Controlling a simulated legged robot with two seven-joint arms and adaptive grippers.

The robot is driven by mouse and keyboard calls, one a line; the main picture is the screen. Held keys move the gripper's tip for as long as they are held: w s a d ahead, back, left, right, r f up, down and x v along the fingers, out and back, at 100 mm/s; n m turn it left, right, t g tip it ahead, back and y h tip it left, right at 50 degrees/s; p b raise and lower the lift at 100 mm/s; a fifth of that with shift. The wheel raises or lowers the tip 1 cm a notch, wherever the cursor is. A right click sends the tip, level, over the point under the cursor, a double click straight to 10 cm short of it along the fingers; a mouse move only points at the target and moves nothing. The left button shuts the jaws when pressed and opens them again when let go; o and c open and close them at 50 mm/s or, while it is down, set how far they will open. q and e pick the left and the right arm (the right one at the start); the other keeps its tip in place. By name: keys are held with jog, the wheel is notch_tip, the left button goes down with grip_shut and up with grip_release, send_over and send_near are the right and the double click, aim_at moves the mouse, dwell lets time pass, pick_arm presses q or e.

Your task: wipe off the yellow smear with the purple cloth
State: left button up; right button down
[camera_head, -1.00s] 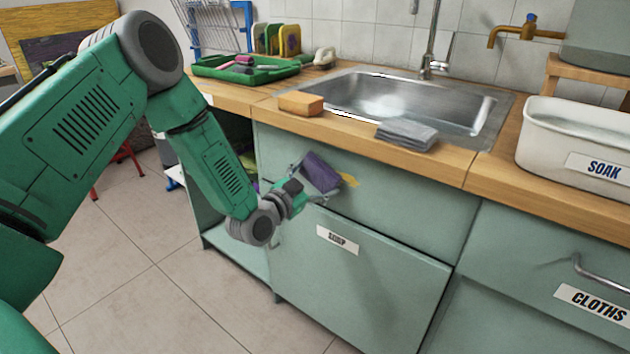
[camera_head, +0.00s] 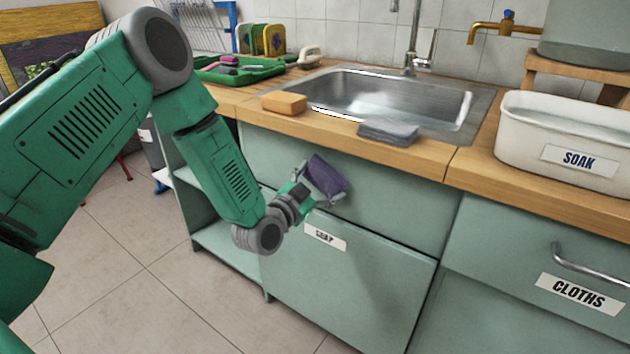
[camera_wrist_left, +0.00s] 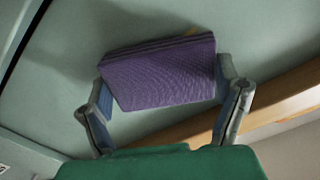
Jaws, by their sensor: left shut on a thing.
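The purple cloth (camera_head: 327,177) is in my left gripper (camera_head: 310,193), against or just in front of the green front panel below the sink. The left wrist view shows the folded cloth (camera_wrist_left: 160,78) pinched between both fingers. A small yellow bit of the smear (camera_wrist_left: 193,31) peeks out past the cloth's far edge there. In the head view the cloth and gripper hide the smear. I cannot tell whether the cloth touches the panel. My right gripper is out of view.
The wooden counter (camera_head: 425,163) juts out above the panel, with an orange sponge (camera_head: 284,103) and a folded grey cloth (camera_head: 389,133) by the sink (camera_head: 400,98). A labelled door (camera_head: 345,275) lies below. A CLOTHS drawer handle (camera_head: 590,268) sticks out at right.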

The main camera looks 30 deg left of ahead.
aim_at(305, 175)
pick_arm(q)
jog(key=shift+d, duration=0.85)
jog(key=shift+s+d, duration=0.1)
jog(key=shift+d, duration=1.2)
jog(key=shift+s+d, duration=0.1)
jog(key=shift+d, duration=0.9)
jog(key=shift+a+r+p, duration=0.1)
jog(key=shift+a+p, duration=0.3)
jog(key=shift+a, duration=0.4)
jog(key=shift+w+a+p, duration=0.15)
jog(key=shift+a+p, duration=0.05)
jog(key=shift+a, duration=1.3)
jog(key=shift+w+a+p, duration=0.1)
jog(key=shift+a+p, duration=0.1)
jog(key=shift+a, duration=1.25)
jog(key=shift+w+a, duration=0.15)
jog(key=shift+a, duration=0.75)
jog(key=shift+w+a, duration=0.1)
jog(key=shift+a, duration=0.75)
jog(key=shift+s, duration=0.1)
